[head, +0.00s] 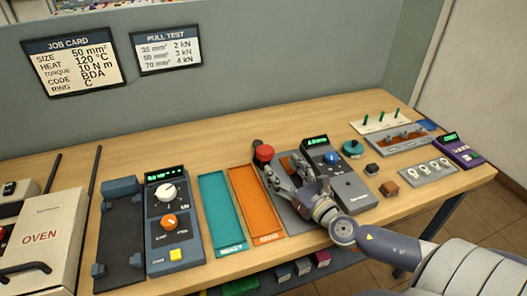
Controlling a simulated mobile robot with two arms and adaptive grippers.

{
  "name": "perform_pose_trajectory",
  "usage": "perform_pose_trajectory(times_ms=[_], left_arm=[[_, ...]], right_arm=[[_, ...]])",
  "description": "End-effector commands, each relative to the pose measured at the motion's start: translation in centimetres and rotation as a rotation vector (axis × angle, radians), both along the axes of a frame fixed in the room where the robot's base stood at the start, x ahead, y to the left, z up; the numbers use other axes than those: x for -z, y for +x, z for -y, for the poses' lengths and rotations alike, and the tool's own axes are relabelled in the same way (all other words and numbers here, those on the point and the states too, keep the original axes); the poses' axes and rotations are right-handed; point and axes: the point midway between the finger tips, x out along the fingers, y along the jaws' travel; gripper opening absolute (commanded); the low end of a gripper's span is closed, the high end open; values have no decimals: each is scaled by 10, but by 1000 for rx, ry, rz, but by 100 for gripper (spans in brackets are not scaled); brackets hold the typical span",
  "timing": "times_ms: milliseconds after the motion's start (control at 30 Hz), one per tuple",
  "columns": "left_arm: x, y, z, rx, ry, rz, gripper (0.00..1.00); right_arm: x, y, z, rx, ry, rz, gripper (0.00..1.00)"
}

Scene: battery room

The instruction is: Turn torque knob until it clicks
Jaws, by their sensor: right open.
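My right gripper (277,176) reaches in from the right, low over a grey plate with a red knob (264,153) on top of a dark post at its back. The gripper is open; I cannot tell whether it touches anything there. Its hand hides part of the plate. Just right of it stands a dark grey unit with a green display (315,142) and a blue knob (331,158). A teal round knob (353,147) sits farther right. Which of these is the torque knob I cannot read. My left gripper is not in view.
A blue tester (175,245) with white and orange knobs stands left. Teal (222,212) and orange (256,204) trays lie between it and my gripper. An oven (38,235) is far left. A job card (73,61) reads torque 10 N m. Bare table lies along the back.

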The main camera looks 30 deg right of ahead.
Motion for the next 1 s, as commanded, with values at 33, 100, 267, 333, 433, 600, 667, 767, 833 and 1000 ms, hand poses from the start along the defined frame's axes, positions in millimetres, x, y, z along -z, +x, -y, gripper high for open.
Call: perform_pose_trajectory(times_ms=[33, 100, 267, 333, 433, 600, 667, 767, 833, 1000], left_arm=[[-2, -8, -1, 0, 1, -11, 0], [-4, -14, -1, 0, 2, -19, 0], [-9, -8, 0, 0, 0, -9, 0], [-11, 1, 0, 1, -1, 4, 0], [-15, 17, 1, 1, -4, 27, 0], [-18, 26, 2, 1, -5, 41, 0], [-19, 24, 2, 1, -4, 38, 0], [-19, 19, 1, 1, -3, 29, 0], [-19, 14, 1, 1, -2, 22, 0], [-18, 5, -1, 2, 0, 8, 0]], right_arm=[[-2, 6, 0, 1, 1, 2, 64], [-3, 14, 0, 1, 3, 3, 64], [-3, 35, 1, 2, 3, 3, 64], [-3, 44, 0, 1, 3, 3, 64], [-3, 58, 1, 3, 5, 3, 64], [-2, 79, 1, 3, 5, 2, 64], [-1, 84, 1, 2, 4, 1, 64], [-1, 91, 1, 1, 4, 0, 64], [-1, 95, 1, 1, 4, 0, 64], [0, 97, 1, 1, 4, -1, 64]])
